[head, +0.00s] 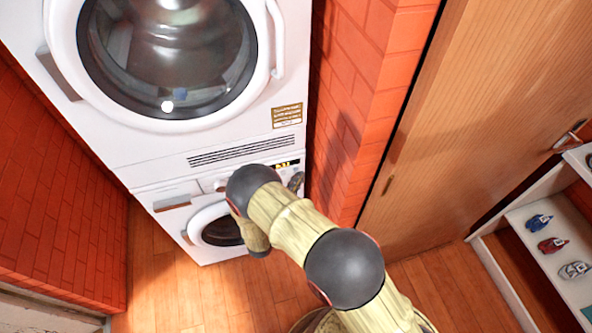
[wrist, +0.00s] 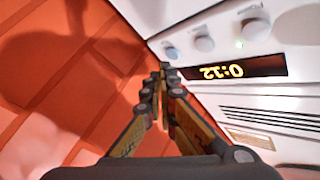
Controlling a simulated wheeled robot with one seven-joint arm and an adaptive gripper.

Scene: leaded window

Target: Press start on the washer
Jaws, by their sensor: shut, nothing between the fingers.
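The washer (head: 160,197) is the lower white machine of a stack in the head view, with a round door (head: 218,230) partly behind my arm. Its control panel shows in the wrist view, with a lit display (wrist: 230,71) reading 0:12 upside down. In the head view my gripper (head: 297,181) is mostly hidden by my arm.
Another white machine (head: 225,142) with a large round door is stacked above. A red brick wall (head: 345,110) stands close on the right of the stack, with a wooden door (head: 470,120) beyond. A shoe shelf (head: 520,215) is at far right. Wooden floor (head: 165,290) lies open at front left.

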